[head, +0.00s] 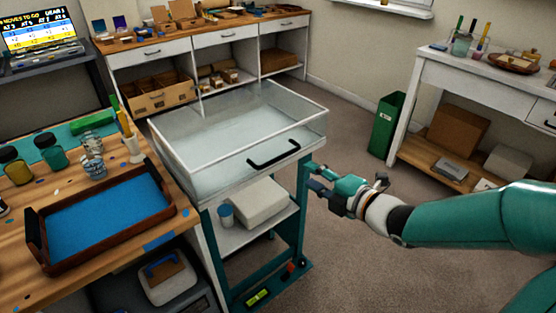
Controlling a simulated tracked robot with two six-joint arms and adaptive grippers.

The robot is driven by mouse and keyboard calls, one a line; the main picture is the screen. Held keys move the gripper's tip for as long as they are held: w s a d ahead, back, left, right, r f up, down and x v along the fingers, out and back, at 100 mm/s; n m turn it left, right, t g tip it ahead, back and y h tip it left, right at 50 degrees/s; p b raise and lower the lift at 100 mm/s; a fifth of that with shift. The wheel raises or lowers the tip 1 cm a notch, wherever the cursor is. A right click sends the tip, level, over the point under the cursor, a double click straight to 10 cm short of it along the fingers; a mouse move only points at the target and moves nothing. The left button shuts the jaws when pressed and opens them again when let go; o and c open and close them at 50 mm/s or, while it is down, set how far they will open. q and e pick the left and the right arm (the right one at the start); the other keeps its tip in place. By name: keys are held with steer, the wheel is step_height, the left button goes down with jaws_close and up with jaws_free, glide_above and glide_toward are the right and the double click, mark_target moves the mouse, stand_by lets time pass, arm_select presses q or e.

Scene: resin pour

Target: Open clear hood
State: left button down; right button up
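The clear hood (215,125) is a see-through box with pale edges. It sits shut on top of a teal-legged cart in the middle of the head view. Its black handle (274,154) is on the front side, toward me. My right gripper (313,177) is just right of and below the handle, beside the cart's front right corner, and does not hold the handle. Its two fingers look apart with nothing between them. My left gripper is not in view.
A wooden workbench (95,262) with a blue-lined tray (38,262), paint jars and cups stands close on the cart's left. White shelving (215,45) is behind the cart. A green bin (385,125) and a white desk (450,75) are at right. Carpet right of the cart is clear.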

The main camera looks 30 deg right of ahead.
mark_target(278, 159)
steer(key=p+x, duration=0.1)
steer(key=x, duration=1.2)
steer(key=shift+w, duration=0.1)
steer(key=shift+c, duration=0.2)
steer(key=shift+f, duration=0.1)
jaws_close()
